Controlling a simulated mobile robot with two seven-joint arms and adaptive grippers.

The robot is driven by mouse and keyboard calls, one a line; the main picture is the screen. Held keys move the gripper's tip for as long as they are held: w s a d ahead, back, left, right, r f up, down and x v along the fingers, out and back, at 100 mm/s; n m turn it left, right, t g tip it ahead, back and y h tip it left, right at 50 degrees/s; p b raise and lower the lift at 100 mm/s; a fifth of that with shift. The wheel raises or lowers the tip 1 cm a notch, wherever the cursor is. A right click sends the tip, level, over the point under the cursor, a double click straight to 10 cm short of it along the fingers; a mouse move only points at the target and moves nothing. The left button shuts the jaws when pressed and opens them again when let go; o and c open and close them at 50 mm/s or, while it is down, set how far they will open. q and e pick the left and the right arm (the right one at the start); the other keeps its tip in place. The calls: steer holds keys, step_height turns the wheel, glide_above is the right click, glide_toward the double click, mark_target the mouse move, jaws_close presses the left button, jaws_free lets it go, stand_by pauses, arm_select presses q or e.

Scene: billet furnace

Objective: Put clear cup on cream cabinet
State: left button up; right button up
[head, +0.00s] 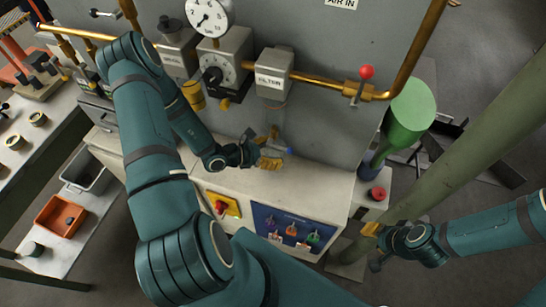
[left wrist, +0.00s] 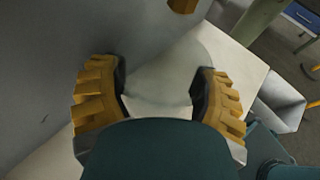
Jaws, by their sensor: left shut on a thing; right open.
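The cream cabinet (head: 315,190) stands below the grey wall panel, with a pale flat top. My left gripper (head: 271,150) is over its top, near the wall. In the left wrist view its yellow-padded fingers (left wrist: 160,105) are shut on the clear cup (left wrist: 165,85), one finger on each side. The cup is see-through and its outline is faint. I cannot tell whether its base touches the cabinet top. My right gripper (head: 373,245) is open and empty, to the right of the cabinet.
A filter unit (head: 272,78), gauge (head: 209,17) and brass pipe (head: 325,84) are on the wall above my left gripper. Red and yellow switch (head: 221,205) and blue panel (head: 290,232) are on the cabinet front. A green funnel-like object (head: 410,108) stands at right.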

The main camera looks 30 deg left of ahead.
arm_select(q)
steer(key=shift+f, duration=1.7)
steer(key=o, duration=1.2)
steer(key=shift+f+b, duration=0.15)
steer(key=shift+b, duration=0.15)
steer(key=shift+s+a+r, duration=0.2)
steer(key=shift+r, duration=0.1)
steer(key=v, duration=1.1)
steer(key=shift+s+a+r+p, duration=0.1)
steer(key=shift+s+a+p, duration=0.1)
steer(key=shift+p, duration=0.1)
